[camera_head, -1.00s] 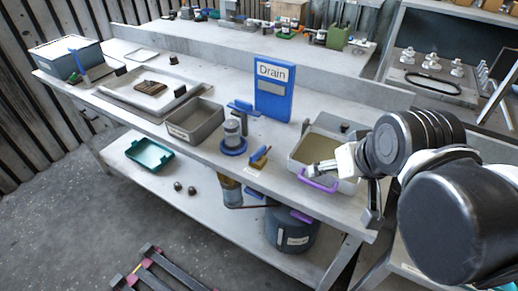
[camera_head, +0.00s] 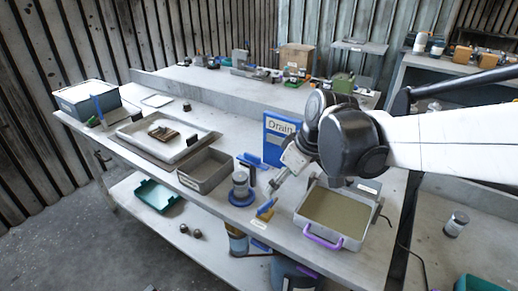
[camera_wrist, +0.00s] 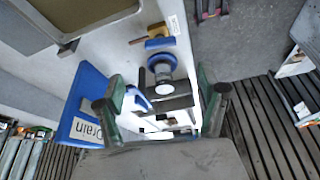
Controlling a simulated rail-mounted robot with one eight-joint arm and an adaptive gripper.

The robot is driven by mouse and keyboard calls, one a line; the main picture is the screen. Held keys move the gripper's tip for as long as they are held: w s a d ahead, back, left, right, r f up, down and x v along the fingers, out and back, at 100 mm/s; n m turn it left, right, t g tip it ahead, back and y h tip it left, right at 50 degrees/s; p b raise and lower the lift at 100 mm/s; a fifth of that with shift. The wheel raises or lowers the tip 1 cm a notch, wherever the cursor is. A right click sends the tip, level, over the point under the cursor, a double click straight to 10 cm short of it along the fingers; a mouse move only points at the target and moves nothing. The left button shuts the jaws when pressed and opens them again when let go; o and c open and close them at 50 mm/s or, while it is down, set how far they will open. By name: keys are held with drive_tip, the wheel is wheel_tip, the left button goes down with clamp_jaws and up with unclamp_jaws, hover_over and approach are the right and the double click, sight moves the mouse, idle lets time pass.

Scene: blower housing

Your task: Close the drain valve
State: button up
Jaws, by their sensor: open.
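A small brass-coloured valve with a blue lever (camera_head: 265,208) stands at the bench's front edge. It also shows near the top of the wrist view (camera_wrist: 158,42). Left of it is a grey metal cylinder on a blue round base (camera_head: 241,190), also in the wrist view (camera_wrist: 161,70). A blue panel labelled "Drain" (camera_head: 275,146) stands behind them, partly hidden by my arm.
A metal tray of brownish content (camera_head: 335,212) with a purple handle is to the right. An empty grey bin (camera_head: 205,170) and a shallow white tray (camera_head: 160,140) are to the left. A blue bucket (camera_head: 290,275) and a teal tray (camera_head: 158,195) sit below.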

sight(266, 204)
drive_tip(key=b+x, duration=0.1)
drive_tip(key=x, duration=1.3)
drive_tip(key=shift+b, duration=0.3)
drive_tip(key=c, duration=1.2)
drive_tip(key=shift+o, duration=0.2)
